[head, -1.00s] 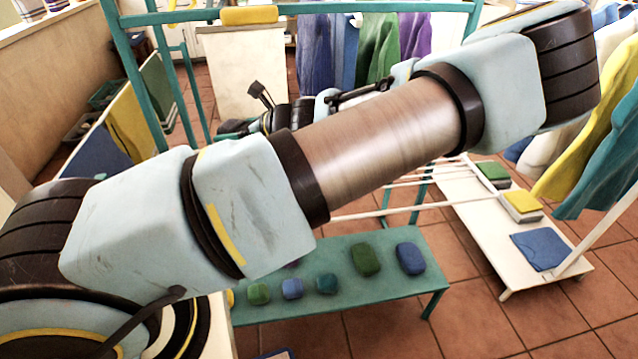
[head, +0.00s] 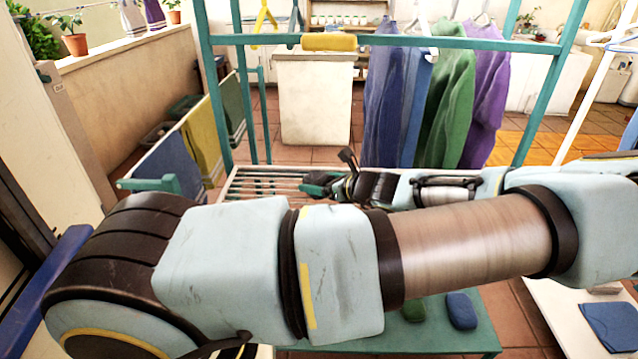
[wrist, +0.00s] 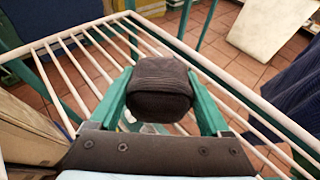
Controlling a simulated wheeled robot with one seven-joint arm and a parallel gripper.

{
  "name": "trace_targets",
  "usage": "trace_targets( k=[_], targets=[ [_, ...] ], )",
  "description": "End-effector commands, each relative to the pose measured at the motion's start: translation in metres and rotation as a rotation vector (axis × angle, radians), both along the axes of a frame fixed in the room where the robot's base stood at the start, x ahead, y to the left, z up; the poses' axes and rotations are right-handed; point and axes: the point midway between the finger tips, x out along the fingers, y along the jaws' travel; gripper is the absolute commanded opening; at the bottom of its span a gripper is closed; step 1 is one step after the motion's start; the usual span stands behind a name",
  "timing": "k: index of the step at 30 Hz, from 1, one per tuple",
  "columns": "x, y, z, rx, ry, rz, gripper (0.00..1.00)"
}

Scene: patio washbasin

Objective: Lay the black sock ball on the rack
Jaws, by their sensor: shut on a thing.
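My gripper (head: 318,184) is over the slatted rack in the head view. In the wrist view its two green fingers (wrist: 160,100) are shut on the black sock ball (wrist: 160,88), one finger on each side. The ball hangs above the white bars of the rack (wrist: 58,78); how far above I cannot tell. The rack (head: 262,183) also shows in the head view, inside the teal frame, partly hidden by my arm. The ball itself is not clear in the head view.
A teal frame (head: 553,95) with hanging blue, green and purple clothes (head: 445,110) rises around the rack. A teal bench (head: 450,335) holds a dark green and a blue ball (head: 461,311). Cloths hang at the left (head: 203,140). A cream cabinet (head: 313,105) stands behind.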

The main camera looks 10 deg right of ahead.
Motion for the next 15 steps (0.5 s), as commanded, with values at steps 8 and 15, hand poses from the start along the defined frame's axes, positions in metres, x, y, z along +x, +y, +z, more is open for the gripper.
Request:
trace_targets(
  k=[8,15],
  targets=[
    [-0.0002,0.0003,-0.0076,-0.001,0.001,0.000,0.27],
    [-0.0002,0.0003,-0.0099,0.000,0.000,0.000,0.88]
  ],
)
